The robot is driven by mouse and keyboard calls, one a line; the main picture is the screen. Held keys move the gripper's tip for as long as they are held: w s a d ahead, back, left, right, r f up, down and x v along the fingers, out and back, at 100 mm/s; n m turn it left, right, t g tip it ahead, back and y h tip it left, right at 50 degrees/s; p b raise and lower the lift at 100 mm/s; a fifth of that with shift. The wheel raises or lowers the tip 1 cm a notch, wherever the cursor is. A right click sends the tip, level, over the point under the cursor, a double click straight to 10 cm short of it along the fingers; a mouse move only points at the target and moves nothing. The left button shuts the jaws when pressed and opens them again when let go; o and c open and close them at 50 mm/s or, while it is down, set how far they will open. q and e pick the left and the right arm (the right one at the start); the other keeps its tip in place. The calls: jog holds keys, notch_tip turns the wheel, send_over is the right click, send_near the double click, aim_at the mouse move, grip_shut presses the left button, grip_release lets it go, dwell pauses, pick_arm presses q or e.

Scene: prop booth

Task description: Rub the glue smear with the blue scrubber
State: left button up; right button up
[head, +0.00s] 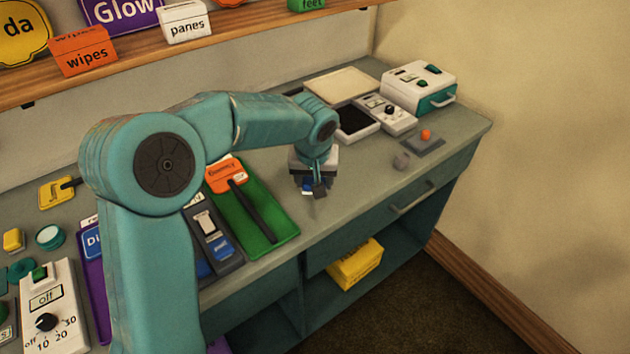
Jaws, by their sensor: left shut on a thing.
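My left gripper (314,190) reaches over the bench from the left and points down, with its jaws shut. A small blue piece, which looks like the blue scrubber (307,187), shows between the fingers; most of it is hidden by the gripper. It is low over the bench top, and I cannot tell whether it touches. I cannot make out the glue smear clearly; the bench under the gripper is partly hidden. My right gripper is out of view.
A green tray (284,236) holding an orange-headed tool (228,174) lies left of the gripper. The bench's front right is mostly clear.

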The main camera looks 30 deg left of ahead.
pick_arm(q)
jog(key=shift+w+r+p, duration=0.2)
jog(key=shift+r+p, duration=0.3)
jog(key=shift+r, duration=0.35)
jog(key=shift+p+v, duration=0.6)
jog(key=shift+v, duration=0.45)
jog(key=shift+w+a, duration=0.1)
jog(key=shift+w, duration=0.1)
jog(key=shift+s, duration=0.1)
